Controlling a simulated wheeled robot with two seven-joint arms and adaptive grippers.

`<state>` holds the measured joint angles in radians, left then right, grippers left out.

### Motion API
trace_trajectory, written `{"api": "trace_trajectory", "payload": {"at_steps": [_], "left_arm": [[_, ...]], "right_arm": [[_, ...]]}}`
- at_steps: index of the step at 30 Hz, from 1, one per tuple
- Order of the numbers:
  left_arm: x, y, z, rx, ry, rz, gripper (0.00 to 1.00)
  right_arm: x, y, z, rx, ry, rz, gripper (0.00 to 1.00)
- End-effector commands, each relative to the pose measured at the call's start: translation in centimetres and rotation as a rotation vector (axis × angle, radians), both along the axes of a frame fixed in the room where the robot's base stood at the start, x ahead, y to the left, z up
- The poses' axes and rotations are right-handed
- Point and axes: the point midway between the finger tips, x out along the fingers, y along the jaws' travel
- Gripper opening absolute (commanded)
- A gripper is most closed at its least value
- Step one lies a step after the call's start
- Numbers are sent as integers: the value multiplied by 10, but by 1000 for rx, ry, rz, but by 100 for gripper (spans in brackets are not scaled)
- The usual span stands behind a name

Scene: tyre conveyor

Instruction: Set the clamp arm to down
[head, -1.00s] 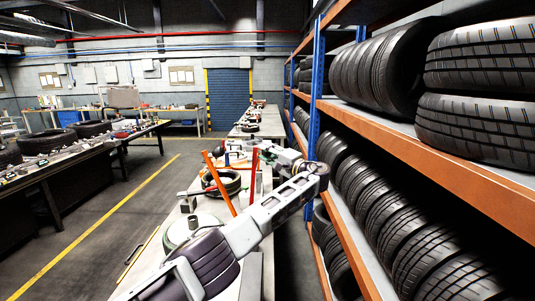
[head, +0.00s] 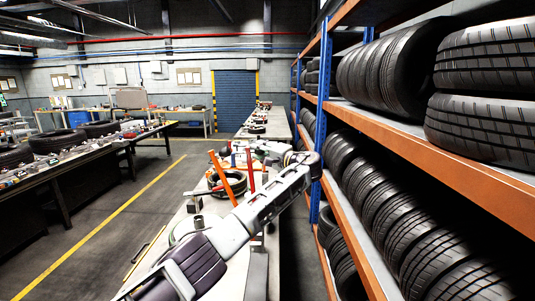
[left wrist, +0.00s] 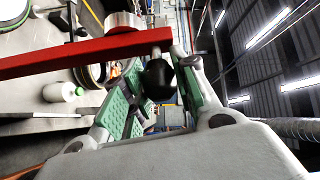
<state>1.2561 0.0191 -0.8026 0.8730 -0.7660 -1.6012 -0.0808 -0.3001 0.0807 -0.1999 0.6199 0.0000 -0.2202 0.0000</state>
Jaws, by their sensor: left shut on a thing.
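The clamp arm appears to be a red bar (head: 251,170) standing nearly upright above the bench beside a tyre in the head view. In the left wrist view the red bar (left wrist: 90,52) crosses the upper left, with a black ball knob (left wrist: 158,80) by its end. My left gripper (left wrist: 155,88) has its green-padded fingers shut on this knob. In the head view my left gripper (head: 236,151) is small and partly hidden at the top of the bars. My right gripper is not in view.
An orange bar (head: 222,177) leans left of the red one. A tyre (head: 229,184) lies on the bench behind them. The orange-edged tyre rack (head: 440,157) stands close on the right. The floor aisle (head: 110,225) on the left is clear.

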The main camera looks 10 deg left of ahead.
Motion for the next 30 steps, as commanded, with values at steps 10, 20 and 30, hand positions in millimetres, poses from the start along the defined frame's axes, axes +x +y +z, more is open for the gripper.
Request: {"api": "trace_trajectory", "payload": {"at_steps": [10, 20, 30], "left_arm": [[-8, 41, -5, -138, -23, 4, 0], [-17, 86, -12, -298, -56, 5, 0], [-23, 115, -21, -308, -57, 4, 0]], "right_arm": [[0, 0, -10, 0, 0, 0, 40], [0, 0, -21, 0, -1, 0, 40], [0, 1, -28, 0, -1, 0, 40]]}}
